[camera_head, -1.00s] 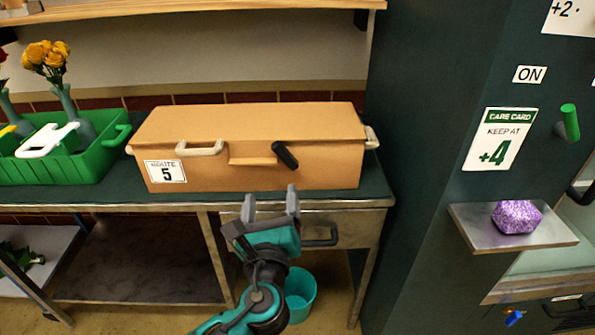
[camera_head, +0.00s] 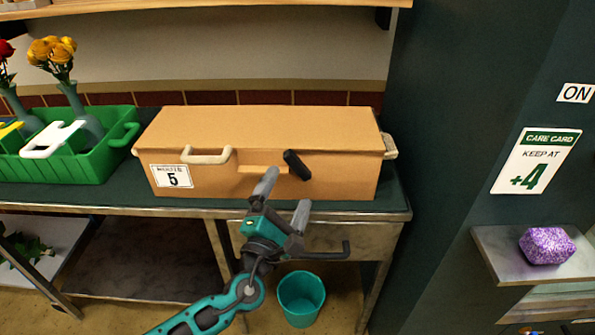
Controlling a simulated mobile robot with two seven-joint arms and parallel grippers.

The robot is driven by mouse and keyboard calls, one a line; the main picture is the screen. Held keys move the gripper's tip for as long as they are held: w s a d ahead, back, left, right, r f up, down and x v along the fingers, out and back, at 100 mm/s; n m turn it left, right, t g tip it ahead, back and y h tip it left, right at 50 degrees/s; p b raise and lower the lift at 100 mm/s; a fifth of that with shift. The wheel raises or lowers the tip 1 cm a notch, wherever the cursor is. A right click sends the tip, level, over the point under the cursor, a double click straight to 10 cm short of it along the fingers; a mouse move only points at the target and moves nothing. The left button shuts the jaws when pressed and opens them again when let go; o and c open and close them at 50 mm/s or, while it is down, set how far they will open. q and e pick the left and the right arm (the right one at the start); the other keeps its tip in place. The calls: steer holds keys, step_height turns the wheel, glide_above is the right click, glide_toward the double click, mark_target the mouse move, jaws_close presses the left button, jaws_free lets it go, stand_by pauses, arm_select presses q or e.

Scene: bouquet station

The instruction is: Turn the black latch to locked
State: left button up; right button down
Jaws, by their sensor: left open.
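The black latch (camera_head: 297,165) is a short black handle on the front face of a closed tan box (camera_head: 340,175), tilted with its upper end to the left. The box sits on the dark green bench top. My left gripper (camera_head: 284,198) is open and empty in front of the box, below the latch. Its two grey fingers are apart, and the left finger overlaps the box front just left of the latch. I cannot tell whether it touches the box. My right gripper is not in view.
A cream handle (camera_head: 207,157) and a label reading 5 (camera_head: 171,176) are on the box front. A green crate (camera_head: 90,168) stands at left. A drawer handle (camera_head: 330,254) juts out below the bench. A teal bucket (camera_head: 301,298) stands on the floor. A dark green wall rises at right.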

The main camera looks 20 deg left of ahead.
mark_target(299, 169)
arm_select(q)
steer(key=shift+x, duration=2.8)
steer(key=shift+c, duration=0.5)
steer(key=c, duration=0.8)
